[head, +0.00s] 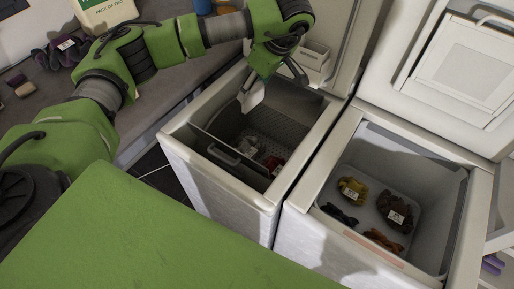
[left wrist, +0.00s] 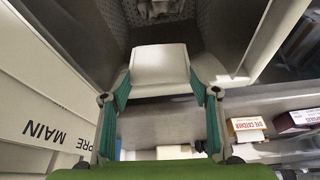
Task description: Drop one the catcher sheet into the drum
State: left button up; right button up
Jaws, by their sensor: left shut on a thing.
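A white catcher sheet (head: 252,97) hangs from my left gripper (head: 265,74) above the open left toploader. In the left wrist view the sheet (left wrist: 160,66) spans between the two green fingertips (left wrist: 160,86), which are shut on it. The drum (head: 290,108) of the left toploader is dark grey and perforated. The sheet is over its opening, near the back left side. Grey and red items (head: 249,146) lie at the drum's bottom. My right gripper is not in view.
The right toploader (head: 333,185) stands open with several dark and yellow garments inside. Behind the left drum is a drawer (head: 315,62). In the wrist view a dye catcher box (left wrist: 247,128) stands on a shelf. A bench (head: 50,92) at left holds dark bundles.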

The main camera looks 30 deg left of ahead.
aim_at(255, 101)
pick_arm(q)
jog(key=shift+f+b, duration=0.55)
jog(key=shift+f, duration=0.4)
notch_tip(255, 101, down, 3)
jog(key=shift+f+b, duration=0.1)
jog(key=shift+b, duration=0.85)
jog(key=shift+f, duration=0.45)
jog(key=o, duration=0.8)
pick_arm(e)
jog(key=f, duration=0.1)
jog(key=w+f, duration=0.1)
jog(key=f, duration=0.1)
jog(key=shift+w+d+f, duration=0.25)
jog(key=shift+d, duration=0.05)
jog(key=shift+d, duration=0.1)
